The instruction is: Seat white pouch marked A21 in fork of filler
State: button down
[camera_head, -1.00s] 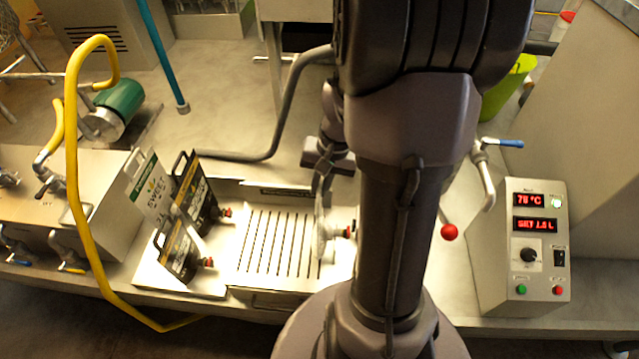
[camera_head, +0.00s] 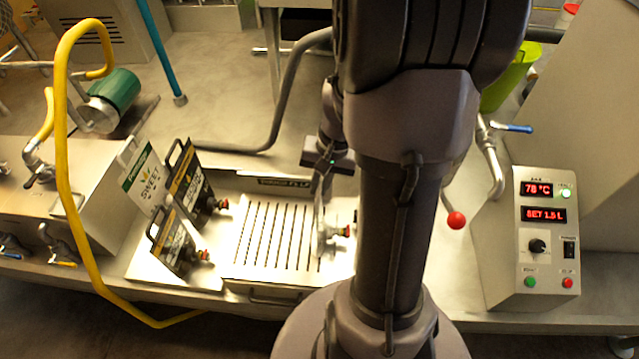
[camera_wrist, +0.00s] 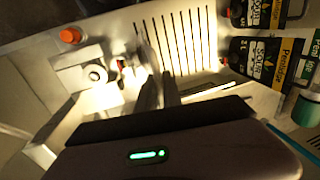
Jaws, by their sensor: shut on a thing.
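My gripper (camera_head: 319,197) is shut on a white pouch (camera_head: 320,238), which hangs upright, almost edge-on, over the right end of the slotted grate. The pouch's red cap (camera_head: 345,231) points right, towards my arm. In the wrist view my gripper (camera_wrist: 168,88) shows with its fingers together, and a pale sliver of pouch (camera_wrist: 131,78) shows beside them. The A21 mark cannot be read. In the wrist view a pale fitting with a round nozzle (camera_wrist: 97,73), perhaps the filler, stands left of the pouch, apart from it. My arm hides this area in the head view; the fork is not clear.
The slotted grate (camera_head: 272,237) lies left of the pouch. Several printed pouches, including a black one (camera_head: 178,245), stand in a tray further left. A control box (camera_head: 541,270) showing 78 °C stands right. A yellow hose (camera_head: 64,170) arches at far left. A red-knobbed lever (camera_head: 456,220) is right of my arm.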

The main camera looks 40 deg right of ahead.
jog(key=shift+f+b, duration=0.55)
jog(key=shift+f, duration=0.1)
jog(key=c, duration=1.4)
grip_release()
jog(key=shift+c, duration=0.2)
jog(key=shift+r, duration=0.2)
notch_tip(320, 180, up, 17)
jog(key=s+d+p, duration=0.2)
jog(key=s+p, duration=0.1)
jog(key=p, duration=0.2)
jog(key=s+a+f+n+t+b, duration=0.1)
jog(key=a+f+b, duration=0.3)
jog(key=a, duration=0.4)
jog(key=s+a+f+n+t+b, duration=0.1)
jog(key=a+f+n+b, duration=0.1)
jog(key=a+f+b, duration=0.2)
jog(key=s+a+f+n+t+b, duration=0.2)
jog(key=a+f+b, duration=0.2)
jog(key=a+b, duration=0.5)
jog(key=a, duration=0.5)
jog(key=shift+n+y, duration=0.3)
